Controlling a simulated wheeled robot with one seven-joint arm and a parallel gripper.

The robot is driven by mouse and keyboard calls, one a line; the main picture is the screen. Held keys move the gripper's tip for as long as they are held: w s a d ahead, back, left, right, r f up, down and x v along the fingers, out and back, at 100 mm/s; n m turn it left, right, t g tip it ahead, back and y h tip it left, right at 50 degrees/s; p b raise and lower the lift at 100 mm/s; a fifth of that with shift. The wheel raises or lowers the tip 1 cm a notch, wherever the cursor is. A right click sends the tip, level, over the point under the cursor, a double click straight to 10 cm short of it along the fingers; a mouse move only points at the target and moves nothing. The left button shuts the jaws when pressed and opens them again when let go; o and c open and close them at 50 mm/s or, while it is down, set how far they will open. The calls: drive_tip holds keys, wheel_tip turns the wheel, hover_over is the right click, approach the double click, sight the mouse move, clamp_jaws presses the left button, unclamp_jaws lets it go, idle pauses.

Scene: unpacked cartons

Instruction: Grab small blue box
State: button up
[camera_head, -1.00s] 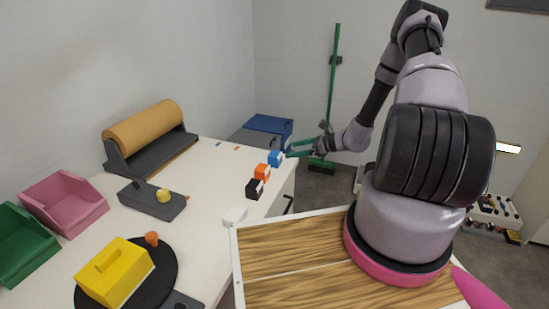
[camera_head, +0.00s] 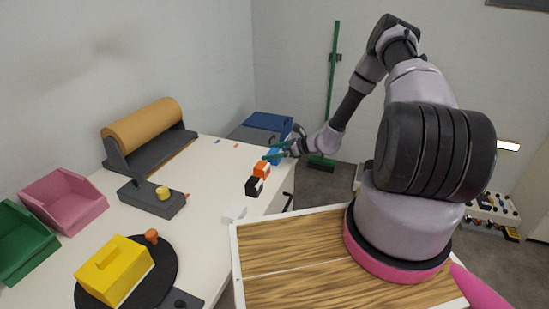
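The small blue box (camera_head: 274,156) stands near the right edge of the white table, at the far end of a short row of small boxes. My gripper (camera_head: 272,152) has green fingers and is at the blue box, with the fingers partly covering it. The fingers look spread, one on the far side and one on the near side of the box. Whether they touch it is too small to tell.
An orange box (camera_head: 261,170) and a black box (camera_head: 254,187) stand close in front of the blue box on the white table (camera_head: 215,180). A larger blue container (camera_head: 268,122) stands behind the table's far end.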

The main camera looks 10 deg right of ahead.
drive_tip(key=c, duration=1.2)
drive_tip(key=shift+c, duration=0.2)
drive_tip(key=shift+r, duration=0.1)
